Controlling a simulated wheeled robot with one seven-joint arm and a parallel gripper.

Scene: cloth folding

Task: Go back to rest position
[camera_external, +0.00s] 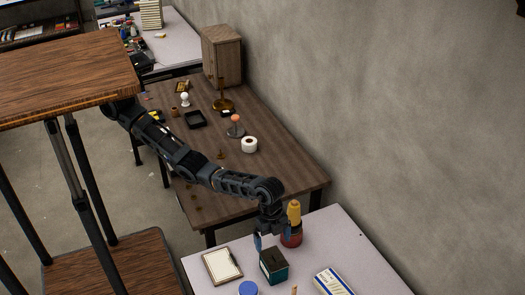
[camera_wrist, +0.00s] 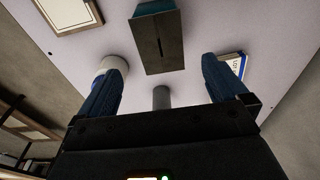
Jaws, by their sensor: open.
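My arm reaches from upper left to the white table (camera_external: 345,232) at the lower right. My gripper (camera_external: 268,240) hangs over that table, pointing down, close behind a dark teal box (camera_external: 273,266) with a slot in its top. In the wrist view my gripper (camera_wrist: 160,82) has its two blue fingers wide apart, with nothing held between them. The slotted box (camera_wrist: 160,42) shows beyond the gap between the fingertips, and a grey cylinder (camera_wrist: 161,97) shows lower in the gap. No cloth is visible in either view.
A red and yellow bottle (camera_external: 293,222) stands close right of my gripper. A framed panel (camera_external: 222,265), a blue-lidded container (camera_external: 249,288) and a blue-white box (camera_external: 332,282) are nearby. A wall bounds the right.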

